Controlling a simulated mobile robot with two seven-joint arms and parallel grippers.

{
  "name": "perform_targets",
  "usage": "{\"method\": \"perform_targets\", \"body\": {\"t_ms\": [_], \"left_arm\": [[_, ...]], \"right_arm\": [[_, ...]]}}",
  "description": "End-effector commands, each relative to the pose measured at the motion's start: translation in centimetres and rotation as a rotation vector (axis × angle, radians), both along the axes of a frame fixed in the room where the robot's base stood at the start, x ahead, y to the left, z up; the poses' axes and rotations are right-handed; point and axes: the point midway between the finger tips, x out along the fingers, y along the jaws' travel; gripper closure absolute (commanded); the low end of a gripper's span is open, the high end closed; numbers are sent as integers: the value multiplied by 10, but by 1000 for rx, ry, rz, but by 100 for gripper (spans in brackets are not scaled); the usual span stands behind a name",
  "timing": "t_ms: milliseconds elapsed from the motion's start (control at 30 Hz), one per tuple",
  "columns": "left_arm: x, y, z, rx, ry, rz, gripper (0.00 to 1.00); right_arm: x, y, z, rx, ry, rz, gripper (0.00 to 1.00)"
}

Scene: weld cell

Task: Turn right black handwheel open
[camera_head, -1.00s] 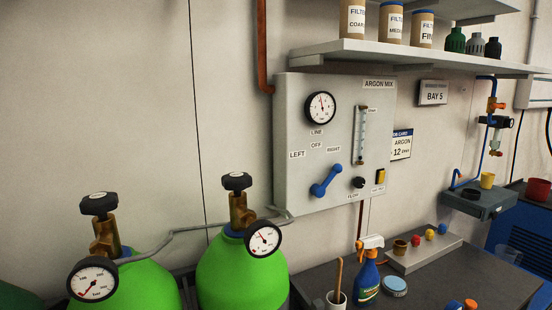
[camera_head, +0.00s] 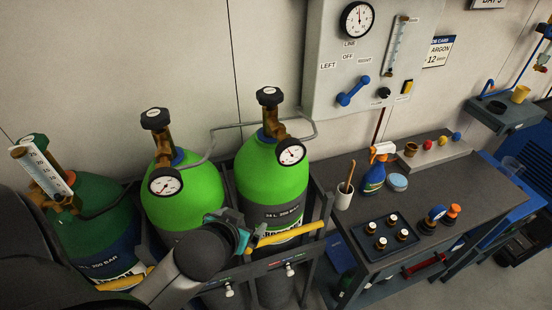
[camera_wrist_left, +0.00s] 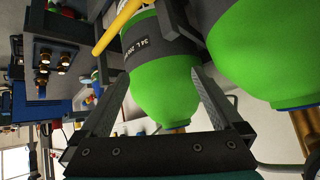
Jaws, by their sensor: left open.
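The right black handwheel (camera_head: 269,96) sits on the brass valve of the right bright green cylinder (camera_head: 258,170). A second black handwheel (camera_head: 155,118) tops the green cylinder to its left. My left gripper (camera_head: 240,232) is low in front of the right cylinder's body, well below its handwheel. In the left wrist view, which is upside down, its open fingers (camera_wrist_left: 160,76) frame that cylinder (camera_wrist_left: 160,85), with nothing held. Whether they touch it, I cannot tell. The handwheel is not clear in that view. My right gripper is not in view.
Gauges (camera_head: 291,152) and a grey pipe stand beside the valves. A yellow bar (camera_head: 290,233) and dark rack surround the cylinders. A workbench (camera_head: 440,190) with a spray bottle (camera_head: 374,175) and small tray is to the right. A panel with a blue lever (camera_head: 353,91) hangs behind.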

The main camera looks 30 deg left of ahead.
Motion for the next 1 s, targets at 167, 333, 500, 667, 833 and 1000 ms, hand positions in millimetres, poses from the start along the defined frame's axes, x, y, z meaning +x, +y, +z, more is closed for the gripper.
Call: {"method": "perform_targets", "body": {"t_ms": [167, 333, 500, 667, 833, 1000], "left_arm": [[56, 44, 94, 24, -423, 25, 0], [81, 51, 150, -6, -669, -59, 0], [90, 47, 177, -36, -775, -134, 0], [96, 46, 182, -45, -795, -151, 0], [112, 47, 183, -43, -795, -149, 0], [133, 49, 182, -43, -792, -148, 0]], "right_arm": [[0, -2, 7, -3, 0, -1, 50], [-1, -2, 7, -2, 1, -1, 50], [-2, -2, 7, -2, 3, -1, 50], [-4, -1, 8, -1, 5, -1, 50], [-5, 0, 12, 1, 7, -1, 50], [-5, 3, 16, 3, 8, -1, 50]]}}
